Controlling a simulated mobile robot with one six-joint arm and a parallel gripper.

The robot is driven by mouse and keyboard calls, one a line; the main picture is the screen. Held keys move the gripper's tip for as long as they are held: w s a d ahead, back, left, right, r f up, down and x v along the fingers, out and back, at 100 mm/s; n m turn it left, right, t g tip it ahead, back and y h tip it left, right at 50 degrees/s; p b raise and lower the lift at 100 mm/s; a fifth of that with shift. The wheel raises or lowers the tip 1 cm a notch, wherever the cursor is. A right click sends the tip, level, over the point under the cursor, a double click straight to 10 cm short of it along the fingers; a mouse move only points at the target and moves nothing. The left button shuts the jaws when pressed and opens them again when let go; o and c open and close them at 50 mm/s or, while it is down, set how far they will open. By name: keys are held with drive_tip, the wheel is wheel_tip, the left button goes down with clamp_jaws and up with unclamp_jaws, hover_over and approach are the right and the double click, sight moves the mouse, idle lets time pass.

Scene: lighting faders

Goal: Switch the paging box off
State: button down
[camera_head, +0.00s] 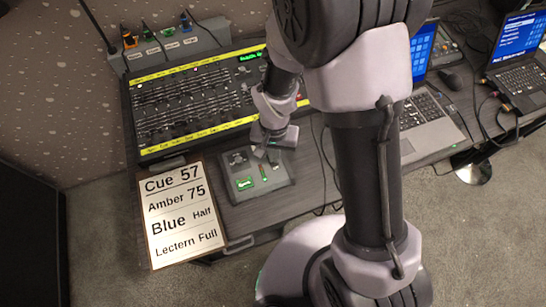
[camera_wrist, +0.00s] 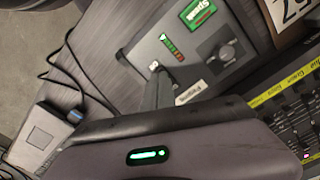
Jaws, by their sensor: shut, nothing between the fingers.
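The paging box (camera_head: 240,193) is a grey sloped box on the table in front of the lighting desk. Its green "Speak" key (camera_head: 244,183) is lit, and that key also shows in the wrist view (camera_wrist: 198,12). The wrist view also shows a row of small red and green lights (camera_wrist: 171,47), a dark round control (camera_wrist: 226,53) and a small white label on the box. My gripper (camera_head: 265,155) is shut and empty, over the back part of the box. In the wrist view my fingers (camera_wrist: 157,80) point at its edge by a small pale part; contact cannot be told.
The lighting desk (camera_head: 150,155) with its faders stands just behind the box. A cue sign (camera_head: 184,214) lies to the left. A laptop (camera_head: 425,125) stands to the right, and cables cross the table between. A small grey device (camera_wrist: 40,137) shows in the wrist view.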

drive_tip(key=shift+f+b, duration=0.5)
drive_tip(key=shift+f, duration=0.15)
drive_tip(key=shift+r, duration=0.1)
wheel_tip(320, 180, up, 7)
drive_tip(key=p, duration=0.5)
idle(0.3)
drive_tip(key=s+d+r+m+t+y, duration=0.1)
drive_tip(key=d+r, duration=0.1)
drive_tip(key=r, duration=0.5)
drive_tip(key=d+r+t, duration=0.1)
drive_tip(key=d+r, duration=0.1)
drive_tip(key=r, duration=0.5)
drive_tip(key=s+d+r+t+y+b, duration=0.1)
drive_tip(key=s+d+r+t, duration=0.1)
drive_tip(key=s+r, duration=0.8)
drive_tip(key=shift+s+d+r+m+t+b, duration=0.25)
drive_tip(key=shift+d+r+t+b, duration=0.2)
drive_tip(key=shift+t, duration=0.45)
drive_tip(key=shift+w+a, duration=0.1)
